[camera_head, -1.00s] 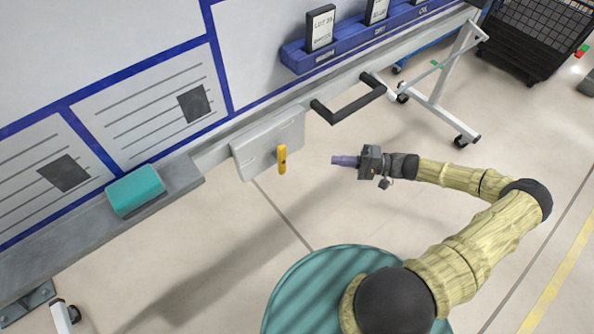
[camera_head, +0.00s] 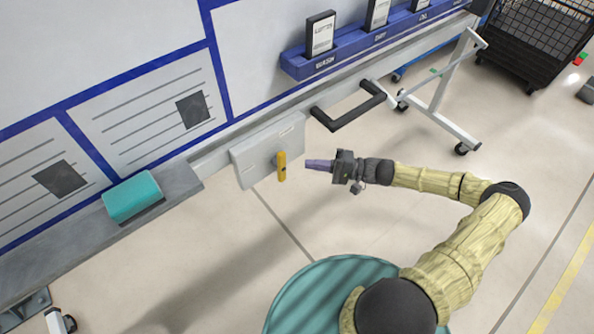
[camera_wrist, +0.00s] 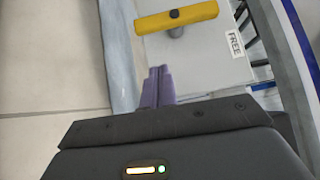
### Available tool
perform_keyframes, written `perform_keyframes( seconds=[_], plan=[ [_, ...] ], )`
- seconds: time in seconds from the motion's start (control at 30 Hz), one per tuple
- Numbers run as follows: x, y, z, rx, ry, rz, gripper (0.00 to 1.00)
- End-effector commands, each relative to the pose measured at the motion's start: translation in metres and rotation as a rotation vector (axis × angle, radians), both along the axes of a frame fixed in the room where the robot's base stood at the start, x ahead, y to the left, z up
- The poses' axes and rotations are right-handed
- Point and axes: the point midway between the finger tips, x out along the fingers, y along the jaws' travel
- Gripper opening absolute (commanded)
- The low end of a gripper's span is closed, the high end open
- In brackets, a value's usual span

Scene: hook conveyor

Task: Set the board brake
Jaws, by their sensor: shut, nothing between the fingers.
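The board brake is a yellow lever (camera_head: 281,166) on a light grey plate (camera_head: 254,158) fixed to the lower rail of the whiteboard. In the head view the lever hangs about upright. In the wrist view the yellow lever (camera_wrist: 176,16) lies across the top of the picture with a dark pivot at its middle, and a label reading "FREE" (camera_wrist: 236,44) is beside it on the plate. My gripper (camera_head: 308,165) is shut and empty, its purple fingertips (camera_wrist: 159,72) pointing at the lever from the right in the head view, a short gap away.
A black handle (camera_head: 347,108) sticks out from the rail to the right of the plate. A teal eraser (camera_head: 132,196) lies on the grey ledge at left. A blue rack (camera_head: 370,42) holds cards above. The floor below the plate is clear.

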Motion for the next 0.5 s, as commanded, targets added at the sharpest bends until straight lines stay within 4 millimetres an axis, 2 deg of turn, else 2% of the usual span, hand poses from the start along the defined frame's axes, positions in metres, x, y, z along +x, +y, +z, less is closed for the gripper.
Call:
perform_keyframes(
  seconds=[0.1,0.2,0.33,0.5],
  plan=[
    [0.003,0.022,-0.001,0.002,0.001,0.003,0.0],
    [-0.006,0.035,0.001,0.004,0.001,0.002,0.0],
    [-0.015,0.048,0.001,0.003,0.001,-0.001,0.0],
    [-0.018,0.054,0.002,0.001,0.0,-0.001,0.0]
  ],
)
